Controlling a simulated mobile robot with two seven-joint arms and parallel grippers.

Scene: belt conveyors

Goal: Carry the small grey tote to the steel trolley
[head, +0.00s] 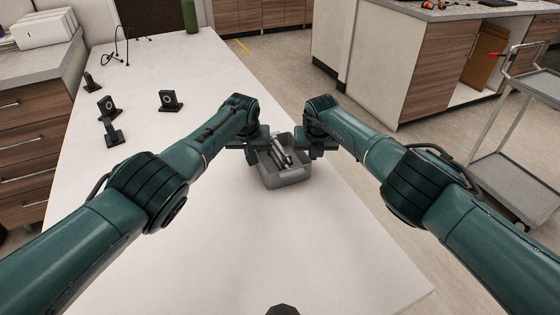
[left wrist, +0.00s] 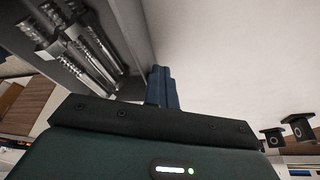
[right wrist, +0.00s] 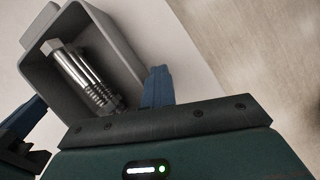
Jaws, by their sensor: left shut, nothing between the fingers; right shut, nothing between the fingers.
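The small grey tote (head: 290,181) stands upright on the white table, between my two grippers. Several steel bolts (head: 282,155) lie in it; the tote also shows in the right wrist view (right wrist: 116,36). My left gripper (head: 249,145) is shut and empty at the tote's left side. My right gripper (head: 316,149) is shut and empty at its right side. Blue fingers show in the left wrist view (left wrist: 162,88) and right wrist view (right wrist: 157,87); whether they touch the tote I cannot tell. The steel trolley (head: 515,150) stands on the floor at the far right.
The white table (head: 220,245) is clear in front of the tote. Several small black stands (head: 171,101) and a green cylinder (head: 190,16) are on its left and far parts. A wood-fronted counter (head: 425,60) stands behind, with open floor between it and the table.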

